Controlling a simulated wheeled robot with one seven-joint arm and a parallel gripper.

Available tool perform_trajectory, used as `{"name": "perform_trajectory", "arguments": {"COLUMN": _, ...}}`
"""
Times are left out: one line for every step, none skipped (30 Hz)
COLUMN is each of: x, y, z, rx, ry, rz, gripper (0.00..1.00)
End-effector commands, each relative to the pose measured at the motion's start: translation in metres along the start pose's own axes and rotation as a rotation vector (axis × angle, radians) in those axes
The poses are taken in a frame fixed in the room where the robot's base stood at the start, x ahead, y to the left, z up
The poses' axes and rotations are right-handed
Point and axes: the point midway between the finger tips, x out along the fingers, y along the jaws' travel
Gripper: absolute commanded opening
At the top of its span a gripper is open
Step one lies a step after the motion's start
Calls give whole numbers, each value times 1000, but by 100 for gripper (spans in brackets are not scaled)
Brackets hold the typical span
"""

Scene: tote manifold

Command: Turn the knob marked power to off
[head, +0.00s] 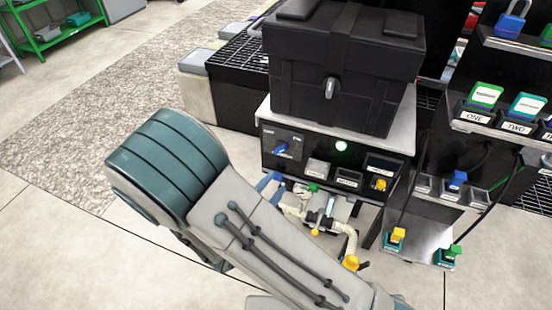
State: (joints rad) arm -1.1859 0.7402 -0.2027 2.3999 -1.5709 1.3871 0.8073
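A black control panel (300,140) sits under a large black tote in the head view. A blue knob (281,149) is at the panel's left end, with small white marks around it that are too small to read. I cannot confirm from the lettering that it is the power knob, nor read its setting. A green light (341,146) glows to the right of the knob. My arm crosses the lower middle, in front of and below the panel. My gripper does not show in this view.
The black tote (345,65) stands on the panel's unit. Pipes with blue, green and yellow handles (318,215) lie below the panel, close to my arm. Racks with tags ONE and TWO (500,105) stand at the right. The floor at left is open; a green shelf (60,30) stands far back.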

Motion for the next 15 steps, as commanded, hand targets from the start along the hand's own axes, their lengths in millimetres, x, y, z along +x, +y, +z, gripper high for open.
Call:
{"name": "perform_trajectory", "arguments": {"x": -8, "y": 1, "z": -14, "rx": -18, "ry": 32, "rz": 57, "gripper": 35}}
{"name": "perform_trajectory", "arguments": {"x": -11, "y": 3, "z": -20, "rx": -23, "ry": 48, "rz": 83, "gripper": 35}}
{"name": "perform_trajectory", "arguments": {"x": -16, "y": 5, "z": -26, "rx": -30, "ry": 67, "rz": 113, "gripper": 35}}
{"name": "perform_trajectory", "arguments": {"x": -18, "y": 6, "z": -30, "rx": -32, "ry": 77, "rz": 129, "gripper": 35}}
{"name": "perform_trajectory", "arguments": {"x": -20, "y": 6, "z": -33, "rx": -34, "ry": 86, "rz": 143, "gripper": 35}}
{"name": "perform_trajectory", "arguments": {"x": -20, "y": 7, "z": -35, "rx": -37, "ry": 94, "rz": 155, "gripper": 35}}
{"name": "perform_trajectory", "arguments": {"x": -20, "y": 8, "z": -37, "rx": -38, "ry": 98, "rz": 161, "gripper": 35}}
{"name": "perform_trajectory", "arguments": {"x": -19, "y": 8, "z": -38, "rx": -38, "ry": 100, "rz": 165, "gripper": 35}}
{"name": "perform_trajectory", "arguments": {"x": -15, "y": 9, "z": -38, "rx": -38, "ry": 101, "rz": 166, "gripper": 35}}
{"name": "perform_trajectory", "arguments": {"x": -12, "y": 9, "z": -38, "rx": -37, "ry": 100, "rz": 165, "gripper": 35}}
{"name": "perform_trajectory", "arguments": {"x": -7, "y": 10, "z": -39, "rx": -37, "ry": 99, "rz": 165, "gripper": 35}}
{"name": "perform_trajectory", "arguments": {"x": -1, "y": 11, "z": -39, "rx": -37, "ry": 98, "rz": 164, "gripper": 35}}
{"name": "perform_trajectory", "arguments": {"x": 5, "y": 12, "z": -39, "rx": -37, "ry": 97, "rz": 164, "gripper": 35}}
{"name": "perform_trajectory", "arguments": {"x": 11, "y": 12, "z": -40, "rx": -37, "ry": 97, "rz": 163, "gripper": 35}}
{"name": "perform_trajectory", "arguments": {"x": 19, "y": 14, "z": -41, "rx": -37, "ry": 97, "rz": 162, "gripper": 35}}
